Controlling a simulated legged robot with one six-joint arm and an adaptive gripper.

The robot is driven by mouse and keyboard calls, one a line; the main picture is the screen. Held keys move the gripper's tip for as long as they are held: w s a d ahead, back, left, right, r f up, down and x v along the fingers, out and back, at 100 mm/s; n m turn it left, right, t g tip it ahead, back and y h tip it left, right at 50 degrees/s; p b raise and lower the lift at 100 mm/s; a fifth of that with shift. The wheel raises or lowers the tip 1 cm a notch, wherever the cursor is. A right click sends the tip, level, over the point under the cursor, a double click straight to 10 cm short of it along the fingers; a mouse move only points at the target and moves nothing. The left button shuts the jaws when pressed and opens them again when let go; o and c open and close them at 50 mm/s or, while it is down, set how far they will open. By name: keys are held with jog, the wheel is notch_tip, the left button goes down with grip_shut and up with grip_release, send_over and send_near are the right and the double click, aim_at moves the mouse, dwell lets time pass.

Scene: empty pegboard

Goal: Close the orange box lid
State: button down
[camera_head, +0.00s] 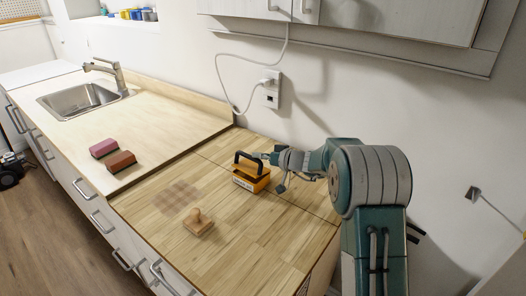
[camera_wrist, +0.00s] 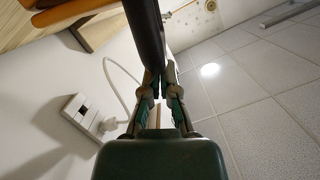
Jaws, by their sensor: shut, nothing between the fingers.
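The orange box (camera_head: 251,180) stands on the wooden worktop (camera_head: 285,222). A black arched part (camera_head: 240,157) stands up over it; I cannot tell whether it is the lid or a handle. My gripper (camera_head: 272,157) is beside the upper right of the box, with its fingers shut. In the wrist view my gripper (camera_wrist: 160,92) points at a dark bar (camera_wrist: 143,28) just past the fingertips. Orange parts (camera_wrist: 68,11) show at the top left there. Whether the fingers touch the black part is unclear.
A wooden stamp-like block (camera_head: 198,223) sits in front of the box. Two sponge-like blocks, pink (camera_head: 103,148) and brown (camera_head: 121,161), lie further left. A sink (camera_head: 82,98) is beyond. A wall socket (camera_head: 271,90) with a cable is behind. The front-right worktop is clear.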

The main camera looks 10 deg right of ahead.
jog(key=shift+s+a+f, duration=0.5)
jog(key=shift+f, duration=0.05)
jog(key=shift+a, duration=0.1)
dwell(0.4)
